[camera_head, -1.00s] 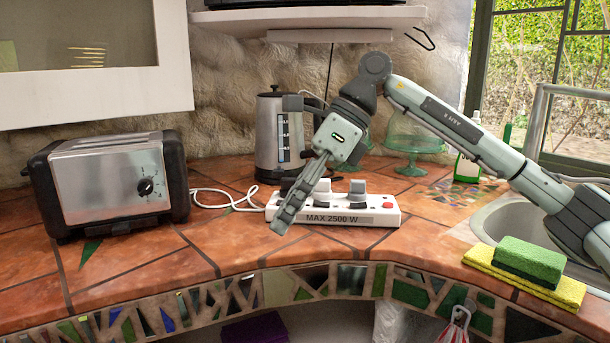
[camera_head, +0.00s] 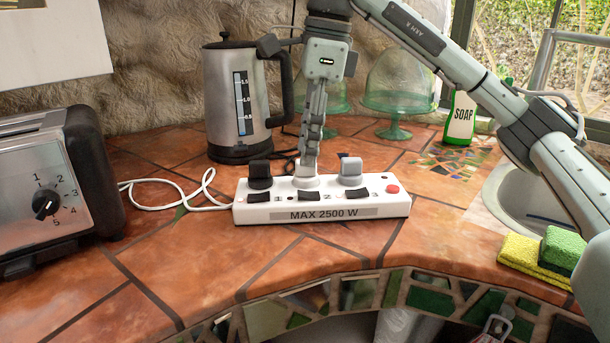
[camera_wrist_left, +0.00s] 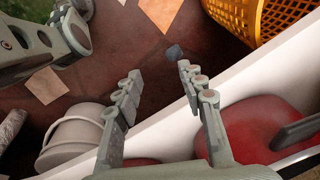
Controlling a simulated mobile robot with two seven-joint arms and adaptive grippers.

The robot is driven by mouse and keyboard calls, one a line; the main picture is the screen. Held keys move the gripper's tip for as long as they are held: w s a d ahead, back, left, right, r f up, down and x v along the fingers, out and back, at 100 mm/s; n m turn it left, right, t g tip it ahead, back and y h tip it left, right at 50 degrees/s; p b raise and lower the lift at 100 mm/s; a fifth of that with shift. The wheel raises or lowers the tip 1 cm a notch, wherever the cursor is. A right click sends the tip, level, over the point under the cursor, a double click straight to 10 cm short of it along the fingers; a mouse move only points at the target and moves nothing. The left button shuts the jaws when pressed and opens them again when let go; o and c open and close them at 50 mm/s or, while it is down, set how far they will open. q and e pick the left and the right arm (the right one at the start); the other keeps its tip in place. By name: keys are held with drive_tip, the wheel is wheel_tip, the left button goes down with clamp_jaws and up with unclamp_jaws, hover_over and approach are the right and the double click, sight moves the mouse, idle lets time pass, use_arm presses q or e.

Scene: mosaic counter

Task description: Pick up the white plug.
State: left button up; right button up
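The white power strip (camera_head: 390,207) lies on the tiled counter, labelled MAX 2500 W. A black plug (camera_head: 260,175) stands in its left socket and a grey plug (camera_head: 351,172) in its right socket. The white plug (camera_head: 306,183) is at the middle socket, mostly hidden behind my right gripper's fingers. My right gripper (camera_head: 306,168) points straight down at it, fingers seen edge-on, so I cannot tell whether they are closed on the plug. My left gripper (camera_wrist_left: 158,72) is open and empty in the left wrist view, away from the counter.
A toaster (camera_head: 60,190) stands at left, a kettle (camera_head: 235,100) behind the strip. Glass domes (camera_head: 398,85), a soap bottle (camera_head: 461,118) and sponges (camera_head: 540,254) are to the right. Counter in front of the strip is clear. An orange basket (camera_wrist_left: 250,20) shows in the left wrist view.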

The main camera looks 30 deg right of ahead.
wheel_tip(320, 180, down, 3)
drive_tip(key=shift+f, duration=0.1)
use_arm(q)
drive_tip(key=w+r, duration=0.1)
drive_tip(key=w, duration=0.1)
drive_tip(key=r, duration=0.1)
drive_tip(key=shift+w+d+r+t, duration=0.25)
drive_tip(key=shift+w+r+t, duration=0.05)
drive_tip(key=shift+w+r, duration=0.1)
use_arm(e)
drive_tip(key=shift+w+a+f, duration=0.1)
drive_tip(key=shift+a+f, duration=0.1)
drive_tip(key=shift+f, duration=0.2)
drive_tip(key=c, duration=0.8)
drive_tip(key=shift+r, duration=0.1)
